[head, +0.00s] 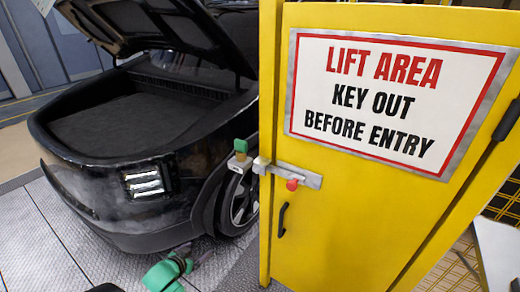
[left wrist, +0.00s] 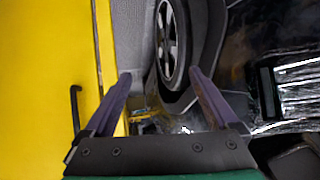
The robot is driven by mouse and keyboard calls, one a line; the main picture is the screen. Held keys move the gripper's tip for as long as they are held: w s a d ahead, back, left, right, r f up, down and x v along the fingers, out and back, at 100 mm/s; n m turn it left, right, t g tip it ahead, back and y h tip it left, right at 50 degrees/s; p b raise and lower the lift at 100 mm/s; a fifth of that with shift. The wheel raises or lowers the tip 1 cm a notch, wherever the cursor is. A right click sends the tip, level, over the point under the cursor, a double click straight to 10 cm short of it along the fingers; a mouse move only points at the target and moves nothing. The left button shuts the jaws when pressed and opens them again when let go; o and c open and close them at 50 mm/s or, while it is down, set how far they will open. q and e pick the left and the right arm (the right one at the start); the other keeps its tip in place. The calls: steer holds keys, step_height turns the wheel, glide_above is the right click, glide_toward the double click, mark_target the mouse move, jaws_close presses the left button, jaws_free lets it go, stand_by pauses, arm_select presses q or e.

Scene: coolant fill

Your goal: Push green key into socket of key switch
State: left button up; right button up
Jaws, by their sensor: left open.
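The green key (head: 240,145) shows in the head view as a small green head above a tan block (head: 240,160) at the left edge of the yellow gate. I cannot tell how deep it sits in a socket. A metal latch plate (head: 308,178) with a red knob (head: 292,184) is on the gate just to the right. My left gripper (head: 192,256) is low at the bottom of the head view, below and left of the key, apart from it. In the left wrist view, its two fingers (left wrist: 160,76) are spread with nothing between them. The right gripper is not in view.
The yellow gate (head: 345,225) with a warning sign (head: 390,98) and a black handle (head: 282,220) fills the right side. A black car (head: 110,195) with its lid raised stands at left.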

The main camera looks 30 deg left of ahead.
arm_select(q)
steer(key=w+a+r+t, duration=0.1)
steer(key=w+r+t, duration=0.35)
steer(key=r, duration=0.95)
steer(key=m+t+h, duration=0.2)
steer(key=t+h, duration=0.1)
steer(key=t, duration=0.1)
glide_toward(238, 145)
steer(key=shift+g, duration=0.25)
steer(key=w+p, duration=0.1)
steer(key=w, duration=0.7)
steer(key=shift+w+r+p, duration=0.1)
steer(key=shift+p, duration=0.2)
steer(key=w+p, duration=0.1)
steer(key=w, duration=0.4)
steer(key=shift+w+d+p, duration=0.1)
steer(key=shift+w+p, duration=0.05)
steer(key=shift+p, duration=0.2)
steer(key=shift+w+f, duration=0.25)
steer(key=shift+w, duration=0.1)
steer(key=shift+s, duration=0.15)
steer(key=c, duration=0.4)
jaws_close()
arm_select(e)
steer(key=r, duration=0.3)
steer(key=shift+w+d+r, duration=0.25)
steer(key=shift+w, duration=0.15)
